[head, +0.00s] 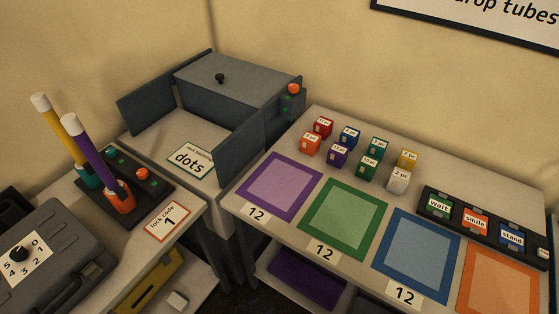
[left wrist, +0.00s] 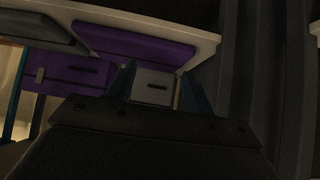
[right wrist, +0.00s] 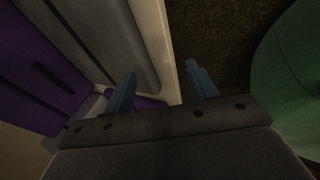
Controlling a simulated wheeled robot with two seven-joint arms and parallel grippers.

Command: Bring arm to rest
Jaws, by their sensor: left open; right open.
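My left gripper (left wrist: 158,78) shows in the left wrist view with its two blue fingers apart. A pale grey block with a dark slot (left wrist: 153,88) appears between the fingers; I cannot tell how far beyond them it is. My right gripper (right wrist: 162,78) shows in the right wrist view, its blue fingers spread with nothing held between them. Behind them are a pale edge and a dark floor. I make out neither gripper in the head view.
The right table holds several small cubes (head: 338,154), a purple mat (head: 250,190), a green mat (head: 318,230) and a black card rack (head: 456,222). A grey box (head: 235,85) stands at the back. Two tubes (head: 85,150) stand upright at left beside a grey case (head: 70,240).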

